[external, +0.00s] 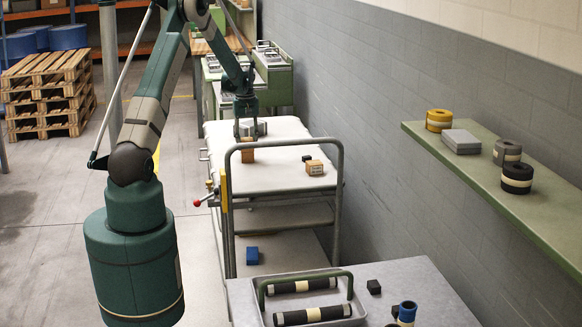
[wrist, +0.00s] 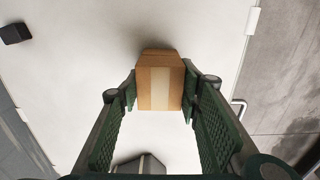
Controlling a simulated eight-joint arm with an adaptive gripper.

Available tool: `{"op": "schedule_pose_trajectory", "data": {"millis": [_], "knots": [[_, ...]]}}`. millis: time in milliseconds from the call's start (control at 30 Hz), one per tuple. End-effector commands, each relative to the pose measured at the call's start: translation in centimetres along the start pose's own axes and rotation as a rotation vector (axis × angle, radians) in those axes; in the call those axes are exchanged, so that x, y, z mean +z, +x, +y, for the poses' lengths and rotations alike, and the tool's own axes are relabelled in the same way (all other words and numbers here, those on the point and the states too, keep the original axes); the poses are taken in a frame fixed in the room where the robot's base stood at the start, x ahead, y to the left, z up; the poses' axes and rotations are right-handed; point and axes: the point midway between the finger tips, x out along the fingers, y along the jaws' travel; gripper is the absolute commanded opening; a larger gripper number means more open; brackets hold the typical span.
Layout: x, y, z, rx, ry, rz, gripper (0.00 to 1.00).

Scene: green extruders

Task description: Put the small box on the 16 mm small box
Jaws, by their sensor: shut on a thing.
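A small brown cardboard box (external: 248,156) with a pale tape strip is between the fingers of my gripper (external: 246,134), over the white top of the cart. In the wrist view this box (wrist: 160,82) sits between the two green finger pads, and my gripper (wrist: 160,100) is shut on it. Whether its underside touches the cart top is hard to tell. A second small cardboard box (external: 314,168), with dark marks too small to read, stands on the cart top to the right. It is not visible in the wrist view.
A small black block (external: 306,158) lies near the second box; it also shows in the wrist view (wrist: 15,33). A grey object (external: 260,128) is close behind my gripper. The cart's rail (external: 284,142) rises at the near end. The middle of the cart top is clear.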

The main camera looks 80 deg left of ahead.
Motion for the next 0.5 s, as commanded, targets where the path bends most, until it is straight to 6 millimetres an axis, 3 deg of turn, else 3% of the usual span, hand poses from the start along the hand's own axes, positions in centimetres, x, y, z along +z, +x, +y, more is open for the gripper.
{"op": "schedule_pose_trajectory", "data": {"millis": [100, 133, 200, 500], "knots": [[0.0, 0.36, 0.0, 0.0, 0.0, 0.0, 0.22], [0.0, 0.28, 0.0, 0.0, 0.0, 0.0, 0.39], [0.0, 0.25, 0.0, 0.0, 0.0, 0.0, 0.48], [0.0, 0.22, 0.0, 0.0, 0.0, 0.0, 0.5]]}}
